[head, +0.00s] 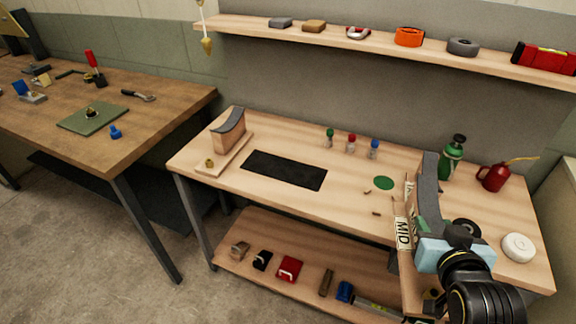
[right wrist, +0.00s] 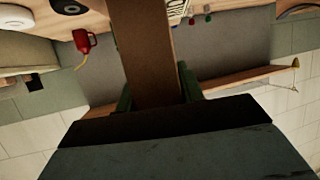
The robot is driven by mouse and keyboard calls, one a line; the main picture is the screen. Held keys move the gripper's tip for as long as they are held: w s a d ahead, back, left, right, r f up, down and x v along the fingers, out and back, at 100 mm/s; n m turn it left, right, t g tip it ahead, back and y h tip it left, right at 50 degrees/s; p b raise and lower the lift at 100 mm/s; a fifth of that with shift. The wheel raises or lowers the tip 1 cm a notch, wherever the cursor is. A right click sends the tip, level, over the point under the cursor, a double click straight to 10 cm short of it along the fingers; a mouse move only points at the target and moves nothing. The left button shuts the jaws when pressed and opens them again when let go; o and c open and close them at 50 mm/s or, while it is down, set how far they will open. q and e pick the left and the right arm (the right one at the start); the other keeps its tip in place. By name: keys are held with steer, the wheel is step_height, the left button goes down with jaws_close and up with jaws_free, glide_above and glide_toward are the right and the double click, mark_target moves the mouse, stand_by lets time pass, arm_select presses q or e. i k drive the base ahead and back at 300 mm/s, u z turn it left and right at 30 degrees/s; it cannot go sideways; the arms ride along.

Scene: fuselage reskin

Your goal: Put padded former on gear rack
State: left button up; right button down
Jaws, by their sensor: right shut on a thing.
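My right gripper (head: 428,238) is over the right part of the bench, shut on a tall piece with a grey curved pad (head: 430,190), which I take for the padded former. In the right wrist view, the gripper's green fingers (right wrist: 156,88) flank its brown wooden body (right wrist: 146,40), and a wide dark surface fills the bottom. Pale labels, one reading MID (head: 403,234), show beside the held piece. A similar wooden block with a dark curved top (head: 229,130) stands on a board at the bench's left. I cannot tell which thing is the gear rack. My left gripper is not in view.
A green bottle (head: 453,157), a red oil can (head: 494,176) and a white round item (head: 518,247) stand near the held piece. A black mat (head: 284,170) lies on the bench. The wall shelf (head: 380,44) and lower shelf (head: 303,292) hold several items.

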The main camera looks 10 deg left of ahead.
mark_target(284, 168)
steer(key=u, duration=0.7)
steer(key=i, duration=1)
